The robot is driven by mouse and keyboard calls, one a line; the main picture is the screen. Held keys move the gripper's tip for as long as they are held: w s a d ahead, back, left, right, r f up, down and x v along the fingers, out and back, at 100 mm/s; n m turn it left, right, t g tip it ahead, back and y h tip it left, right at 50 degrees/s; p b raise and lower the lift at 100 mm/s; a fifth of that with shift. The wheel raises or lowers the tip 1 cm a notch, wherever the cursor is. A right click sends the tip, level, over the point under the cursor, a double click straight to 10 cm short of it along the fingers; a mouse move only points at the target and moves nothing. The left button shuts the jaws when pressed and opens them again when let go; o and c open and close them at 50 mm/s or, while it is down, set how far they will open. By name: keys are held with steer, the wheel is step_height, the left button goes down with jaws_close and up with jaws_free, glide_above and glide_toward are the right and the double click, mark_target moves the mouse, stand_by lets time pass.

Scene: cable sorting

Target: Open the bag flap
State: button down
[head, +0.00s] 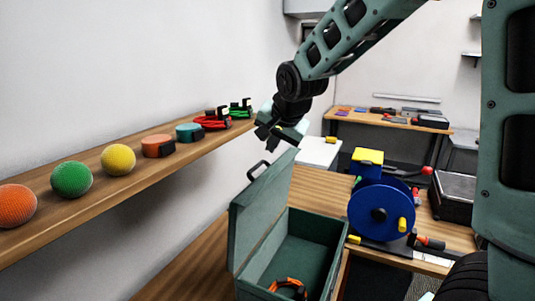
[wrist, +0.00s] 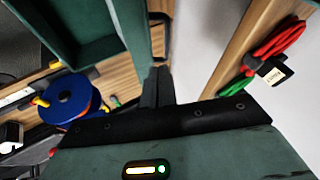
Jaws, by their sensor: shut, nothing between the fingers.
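The green bag (head: 330,235) is box-shaped and stands on the wooden table. Its flap (head: 258,208) stands upright along the left side, so the inside shows. A black handle (head: 257,170) sticks out from the flap's outer side. My gripper (head: 272,140) is above the flap's upper edge, shut and empty, and seems apart from it. In the wrist view my fingertips (wrist: 157,72) lie together, just below the handle (wrist: 160,35) in the picture. The flap (wrist: 128,30) and the open bag (wrist: 65,28) also show there. An orange coil (head: 288,286) lies inside the bag.
A wooden shelf (head: 130,185) on the left wall holds balls and coiled cables, including a red coil (wrist: 275,38). A blue reel (head: 380,210) stands right of the bag. A second table (head: 390,122) is at the back.

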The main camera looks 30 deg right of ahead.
steer(key=p+x, duration=0.3)
steer(key=x, duration=0.6)
steer(key=shift+f, duration=0.1)
steer(key=w+a, duration=0.1)
steer(key=w+a+b, duration=0.1)
steer(key=w, duration=0.1)
steer(key=w+a, duration=0.1)
steer(key=shift+w+f+b, duration=0.2)
steer(key=shift+w+b, duration=0.1)
